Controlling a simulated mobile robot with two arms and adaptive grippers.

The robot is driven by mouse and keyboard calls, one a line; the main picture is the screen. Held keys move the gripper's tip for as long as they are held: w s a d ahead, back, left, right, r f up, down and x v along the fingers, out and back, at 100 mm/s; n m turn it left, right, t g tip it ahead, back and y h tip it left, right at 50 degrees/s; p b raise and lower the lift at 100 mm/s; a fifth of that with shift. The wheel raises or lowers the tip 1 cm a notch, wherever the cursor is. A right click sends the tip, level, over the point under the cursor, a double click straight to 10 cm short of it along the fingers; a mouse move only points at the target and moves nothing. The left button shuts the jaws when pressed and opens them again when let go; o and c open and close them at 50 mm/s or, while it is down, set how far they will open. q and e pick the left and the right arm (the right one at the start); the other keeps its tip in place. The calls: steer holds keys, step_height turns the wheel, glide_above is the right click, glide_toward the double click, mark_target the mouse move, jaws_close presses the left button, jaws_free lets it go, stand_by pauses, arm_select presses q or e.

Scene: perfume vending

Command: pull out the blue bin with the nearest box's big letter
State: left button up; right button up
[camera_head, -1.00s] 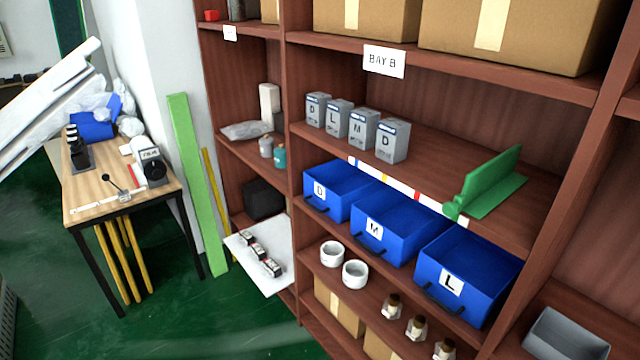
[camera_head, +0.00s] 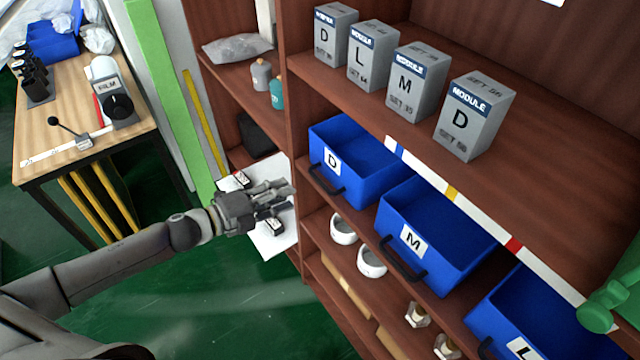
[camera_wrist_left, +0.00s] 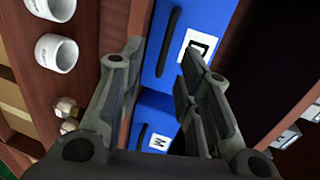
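Several grey module boxes stand in a row on the shelf, lettered D, L, M and D. The nearest box (camera_head: 475,117) shows a big D. Below are blue open bins: the D bin (camera_head: 337,172), the M bin (camera_head: 420,245) and the L bin (camera_head: 515,325), the last partly cut off. Each has a dark front handle. My left gripper (camera_head: 288,196) is open and empty, just left of the D bin's front. In the left wrist view the D bin (camera_wrist_left: 193,25) shows ahead between and beyond the open fingers (camera_wrist_left: 155,70); no contact shows. My right gripper is not in view.
A white tray (camera_head: 282,232) with small dark-topped items lies behind the gripper. A green pusher (camera_head: 612,300) is at the right. A wooden table (camera_head: 60,140) stands at the left.

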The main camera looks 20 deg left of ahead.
mark_target(320, 180)
arm_select(q)
steer(key=shift+m+h, duration=0.3)
steer(key=x, duration=0.2)
steer(key=r+p+x, duration=0.1)
steer(key=x, duration=0.3)
steer(key=shift+w+d+p, duration=0.15)
steer(key=shift+d+p, duration=0.25)
steer(key=shift+d, duration=0.1)
steer(key=shift+x, duration=2.05)
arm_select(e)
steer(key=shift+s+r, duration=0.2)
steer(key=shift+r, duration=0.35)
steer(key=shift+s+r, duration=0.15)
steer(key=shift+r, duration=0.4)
arm_select(q)
steer(key=shift+f, duration=0.15)
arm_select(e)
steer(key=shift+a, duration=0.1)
arm_select(q)
steer(key=c, duration=0.7)
jaws_close()
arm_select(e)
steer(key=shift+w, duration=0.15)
